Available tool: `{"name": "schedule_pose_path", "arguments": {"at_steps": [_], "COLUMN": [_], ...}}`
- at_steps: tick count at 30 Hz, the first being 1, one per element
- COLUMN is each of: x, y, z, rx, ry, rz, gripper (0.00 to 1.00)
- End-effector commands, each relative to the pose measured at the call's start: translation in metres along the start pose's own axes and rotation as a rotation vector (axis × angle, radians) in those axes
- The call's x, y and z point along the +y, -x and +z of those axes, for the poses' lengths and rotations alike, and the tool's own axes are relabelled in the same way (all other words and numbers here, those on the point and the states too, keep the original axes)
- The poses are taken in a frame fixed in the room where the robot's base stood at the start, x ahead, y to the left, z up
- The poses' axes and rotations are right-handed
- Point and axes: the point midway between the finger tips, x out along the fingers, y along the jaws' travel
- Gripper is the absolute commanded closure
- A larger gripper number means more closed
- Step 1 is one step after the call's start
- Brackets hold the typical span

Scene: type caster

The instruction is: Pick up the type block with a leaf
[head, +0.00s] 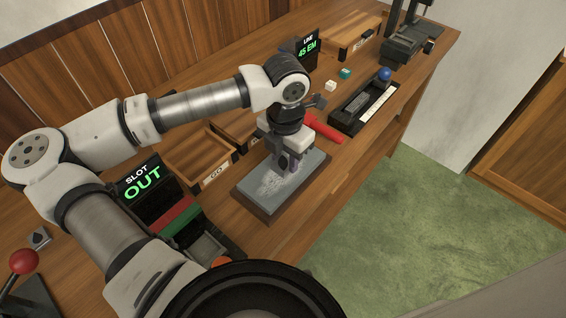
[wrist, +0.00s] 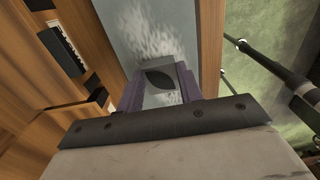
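The type block (wrist: 158,78) shows in the wrist view as a grey block with a dark leaf on its face. It stands between the two purple fingers of my gripper (wrist: 159,84), with no clear gap at either side. Whether the fingers press on it or only flank it cannot be told. In the head view my gripper (head: 287,165) points down at the grey stone slab (head: 312,170), low over its surface. The block is mostly hidden there by the fingers. Whether it rests on the slab or is lifted cannot be told.
A red cylinder (head: 322,128) lies behind the slab. A black tray (head: 347,122), a white block (head: 330,86) and a teal block (head: 345,73) are farther back. Wooden bins, one marked GO (head: 215,174), and a sign reading SLOT OUT (head: 141,184) stand left. Green floor (head: 420,230) lies right.

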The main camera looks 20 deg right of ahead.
Motion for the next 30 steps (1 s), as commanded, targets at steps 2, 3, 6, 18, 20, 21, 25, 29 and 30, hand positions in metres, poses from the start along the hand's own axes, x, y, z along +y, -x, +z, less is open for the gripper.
{"name": "schedule_pose_path", "arguments": {"at_steps": [2, 3, 6, 18, 20, 21, 25, 29, 30], "x": [0.0, 0.0, 0.0, 0.001, 0.001, 0.001, 0.001, 0.001, 0.001], "y": [0.0, 0.0, 0.0, 0.011, 0.019, 0.025, 0.056, 0.095, 0.106], "z": [0.0, 0.0, 0.0, 0.001, 0.001, 0.001, 0.001, 0.001, 0.001], "rx": [0.0, 0.0, 0.0, -0.001, -0.001, -0.002, -0.003, -0.004, -0.002], "ry": [0.0, 0.0, 0.0, 0.001, 0.001, 0.001, 0.0, 0.002, 0.002], "rz": [0.0, 0.0, 0.0, 0.002, 0.004, 0.004, 0.006, 0.006, 0.006], "gripper": [0.77, 0.83, 0.92, 0.92, 0.92, 0.92, 0.92, 0.92, 0.92]}}
